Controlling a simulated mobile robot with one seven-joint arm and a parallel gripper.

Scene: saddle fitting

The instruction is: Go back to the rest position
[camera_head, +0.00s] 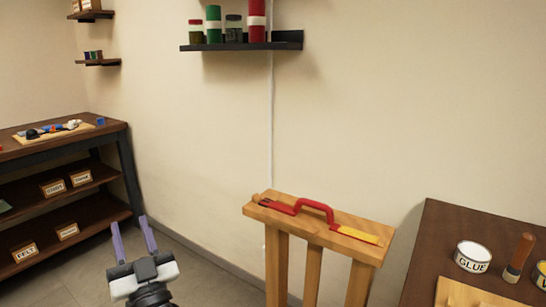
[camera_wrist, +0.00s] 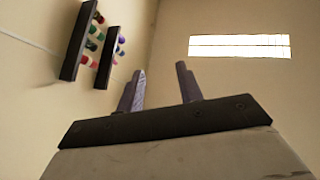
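My gripper (camera_head: 133,238) is at the lower left of the head view, with its two purple fingers pointing up and apart. Nothing is between the fingers. The wrist view also shows the spread, empty fingers (camera_wrist: 160,92) against bare wall. The gripper is well to the left of the wooden stand (camera_head: 285,215) and touches nothing. A red handle piece (camera_head: 317,207) lies along the stand's top bar, with a yellow piece (camera_head: 358,235) at its right end.
A dark shelf unit (camera_head: 62,145) stands at the left. A wall shelf (camera_head: 230,46) holds jars. A dark table (camera_head: 455,225) at the right bears a glue tin (camera_head: 472,257) and a brush (camera_head: 519,257). Floor shows between shelf unit and stand.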

